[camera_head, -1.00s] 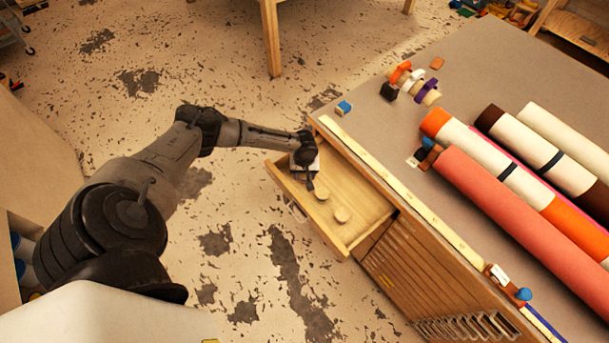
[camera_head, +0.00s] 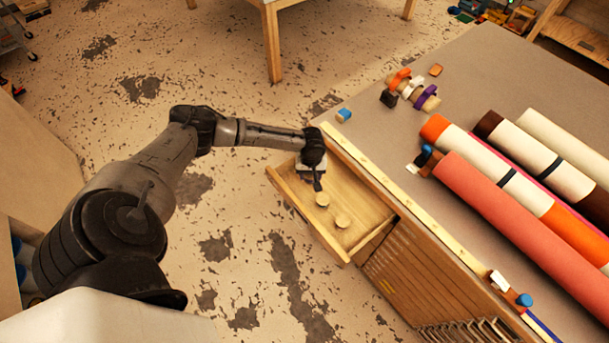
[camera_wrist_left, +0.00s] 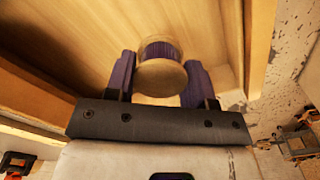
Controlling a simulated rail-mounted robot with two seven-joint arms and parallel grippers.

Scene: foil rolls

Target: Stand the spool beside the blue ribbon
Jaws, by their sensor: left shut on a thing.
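My left gripper (camera_head: 317,184) is inside or just above the open wooden drawer (camera_head: 362,238). In the left wrist view, the gripper (camera_wrist_left: 161,72) is shut on a spool (camera_wrist_left: 162,78) with pale round ends and a purple band. Its flat end faces the camera. In the head view, the hand hides the held spool, or I cannot tell it from the pale discs nearby. A purple roll (camera_head: 427,98) lies with other ribbon rolls on the table. A small blue item (camera_head: 344,115) sits near the table corner; I cannot tell whether it is the blue ribbon.
A yellow strip (camera_head: 375,175) runs along the table's edge. Bare tabletop surrounds the small blue item.

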